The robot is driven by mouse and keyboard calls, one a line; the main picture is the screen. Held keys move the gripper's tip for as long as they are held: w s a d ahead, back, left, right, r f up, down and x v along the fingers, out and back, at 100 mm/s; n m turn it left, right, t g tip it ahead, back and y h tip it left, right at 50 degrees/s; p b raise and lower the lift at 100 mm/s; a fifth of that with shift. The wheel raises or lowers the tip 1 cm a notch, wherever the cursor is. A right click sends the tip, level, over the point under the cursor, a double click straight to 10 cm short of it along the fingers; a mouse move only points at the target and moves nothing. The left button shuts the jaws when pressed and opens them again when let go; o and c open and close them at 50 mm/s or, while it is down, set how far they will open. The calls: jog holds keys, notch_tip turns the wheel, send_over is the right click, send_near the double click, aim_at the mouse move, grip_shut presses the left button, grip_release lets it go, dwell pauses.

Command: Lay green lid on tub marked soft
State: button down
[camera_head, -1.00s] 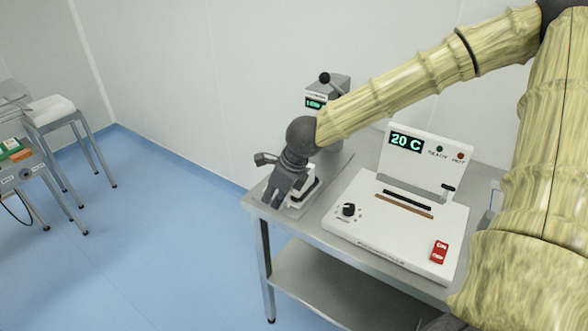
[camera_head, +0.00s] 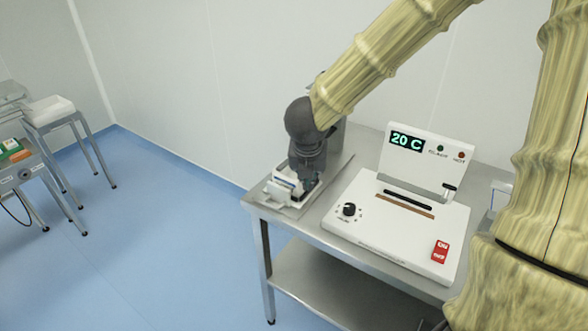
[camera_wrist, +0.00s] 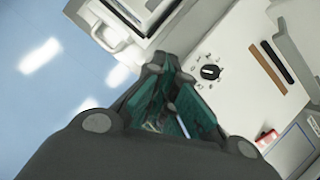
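My gripper (camera_head: 308,185) points down at the left end of the steel bench, over a small white device that it partly hides. In the wrist view my gripper (camera_wrist: 163,72) shows dark fingers with teal inner faces that converge at the tips. Whether the tips touch or have something between them is unclear. A green item (camera_head: 8,146) lies on the far-left table, cut off by the picture edge; I cannot tell whether it is the lid. I can make out no tub marked soft.
A white heater unit (camera_head: 352,228) with a "20 C" display and red switch fills the bench's middle. The small white device (camera_head: 278,188) sits at its left; its handle shows in the wrist view (camera_wrist: 112,38). A stool (camera_head: 66,118) holds a white item. Open blue floor lies between.

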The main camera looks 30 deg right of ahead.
jog(key=d+m, duration=0.1)
jog(key=s+r+m+g, duration=0.1)
jog(key=m, duration=0.1)
jog(key=s+d+r+m+h, duration=0.1)
jog(key=m, duration=0.1)
jog(key=shift+d+g, duration=0.3)
dwell(0.4)
